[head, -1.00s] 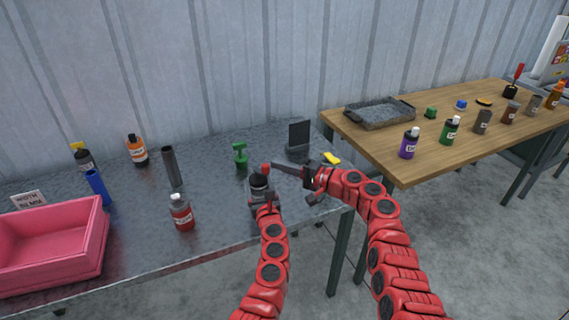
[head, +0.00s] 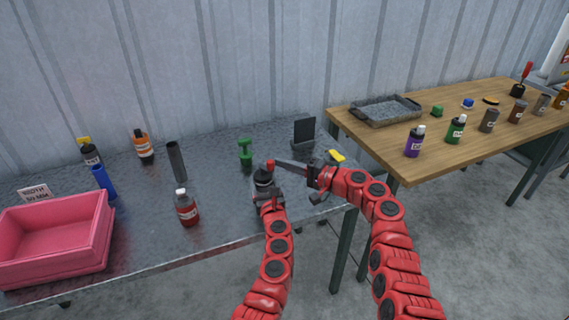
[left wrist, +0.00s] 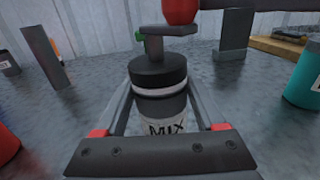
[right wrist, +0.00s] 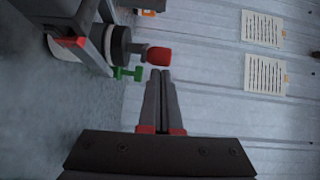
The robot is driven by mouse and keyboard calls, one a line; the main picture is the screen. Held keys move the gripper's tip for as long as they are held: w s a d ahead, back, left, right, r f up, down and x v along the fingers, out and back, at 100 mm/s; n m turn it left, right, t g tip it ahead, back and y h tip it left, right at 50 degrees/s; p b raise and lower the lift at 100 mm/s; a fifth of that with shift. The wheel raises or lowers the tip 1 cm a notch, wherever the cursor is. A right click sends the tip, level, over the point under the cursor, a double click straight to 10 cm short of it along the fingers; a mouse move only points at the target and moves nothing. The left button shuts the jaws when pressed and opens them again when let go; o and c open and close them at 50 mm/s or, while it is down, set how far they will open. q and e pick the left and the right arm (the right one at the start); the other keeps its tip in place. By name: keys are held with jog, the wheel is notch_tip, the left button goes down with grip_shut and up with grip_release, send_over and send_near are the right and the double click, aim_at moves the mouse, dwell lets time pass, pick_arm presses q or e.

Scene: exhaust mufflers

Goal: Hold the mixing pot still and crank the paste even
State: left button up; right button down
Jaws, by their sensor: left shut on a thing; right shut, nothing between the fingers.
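The mixing pot (head: 263,179) is a dark pot with a white band and a MIX label, upright near the front right of the grey metal table. Its crank ends in a red knob (head: 270,163) above the lid, also seen in the left wrist view (left wrist: 180,10). My left gripper (left wrist: 160,100) is shut around the pot's body, a finger on each side. My right gripper (head: 278,162) is shut and empty, its fingertips right beside the red knob; the right wrist view shows the tips (right wrist: 160,73) close to the knob (right wrist: 159,56). Whether they touch is unclear.
A green item (head: 245,152) and a dark upright plate (head: 304,132) stand behind the pot. A yellow item (head: 336,156) lies to the right. A red bottle (head: 187,207) and a pink bin (head: 55,265) are left. A wooden table (head: 395,150) stands right.

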aim_at(273, 166)
jog(key=shift+s+a, duration=0.15)
jog(key=shift+a, duration=0.05)
dwell(0.3)
jog(key=s+m+t+h, duration=0.1)
jog(key=m+t+h, duration=0.1)
jog(key=a+m+t+h, duration=0.1)
jog(key=h, duration=0.1)
jog(key=s+m+t+h, duration=0.1)
jog(key=m+t+h, duration=0.1)
jog(key=shift+s+a+m+t, duration=0.2)
jog(key=shift+s+m+t, duration=0.1)
jog(key=shift+a, duration=0.1)
dwell(0.5)
dwell(0.3)
